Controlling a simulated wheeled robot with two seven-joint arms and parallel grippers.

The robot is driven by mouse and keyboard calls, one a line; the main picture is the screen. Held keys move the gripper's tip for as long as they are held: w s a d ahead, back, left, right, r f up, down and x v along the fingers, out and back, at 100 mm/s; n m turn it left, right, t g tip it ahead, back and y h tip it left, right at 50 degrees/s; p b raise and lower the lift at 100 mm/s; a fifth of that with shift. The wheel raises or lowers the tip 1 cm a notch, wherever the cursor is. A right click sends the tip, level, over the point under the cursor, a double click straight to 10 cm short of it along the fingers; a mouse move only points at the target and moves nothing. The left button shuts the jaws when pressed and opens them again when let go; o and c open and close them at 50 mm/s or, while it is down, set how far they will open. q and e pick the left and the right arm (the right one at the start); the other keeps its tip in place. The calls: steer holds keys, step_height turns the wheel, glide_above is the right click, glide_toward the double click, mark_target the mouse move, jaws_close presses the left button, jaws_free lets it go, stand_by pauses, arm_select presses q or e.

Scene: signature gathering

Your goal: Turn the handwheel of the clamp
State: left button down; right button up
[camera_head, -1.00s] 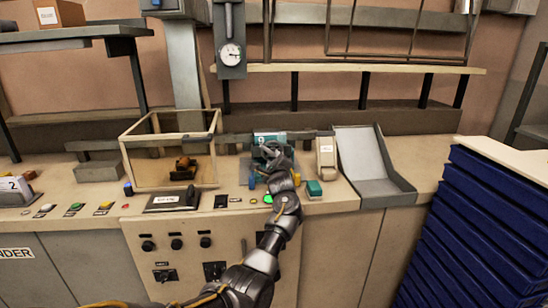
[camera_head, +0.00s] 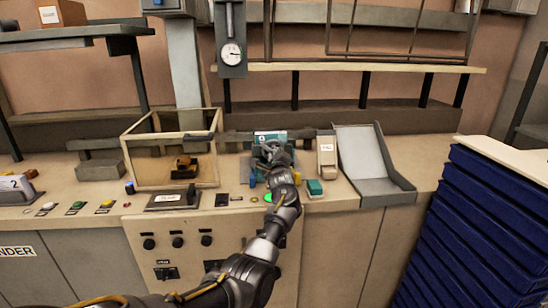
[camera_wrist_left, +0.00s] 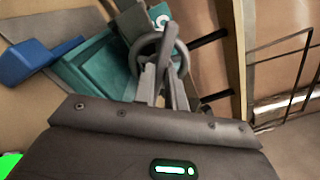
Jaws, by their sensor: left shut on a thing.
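The clamp (camera_wrist_left: 95,65) is a teal block on the bench, with a blue part at its side. Its grey handwheel (camera_wrist_left: 183,62) has a ring and a bar across it in the left wrist view. My left gripper (camera_wrist_left: 165,85) has its fingers at the wheel's rim and is shut on it. In the head view my left gripper (camera_head: 275,158) is in front of the clamp (camera_head: 262,137) and covers most of it and the wheel. My right gripper is not in view.
A clear box with a wooden frame (camera_head: 133,160) stands left of the clamp. A beige device (camera_head: 326,160) and a grey sloped tray (camera_head: 385,187) stand to the right. Several blue stacked trays (camera_head: 470,220) fill the right side. Buttons line the bench's front edge.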

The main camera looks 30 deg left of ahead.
arm_select(q)
steer(key=shift+n, duration=0.3)
steer(key=shift+f+n, duration=0.2)
steer(key=shift+n, duration=3.55)
steer(key=shift+f+n, duration=0.15)
steer(key=shift+n, duration=3.6)
steer(key=c, duration=1.4)
jaws_free()
steer(key=shift+c, duration=0.2)
steer(key=b+v, duration=0.1)
steer(key=v, duration=0.9)
steer(key=shift+s+d, duration=0.2)
steer(key=shift+d, duration=0.1)
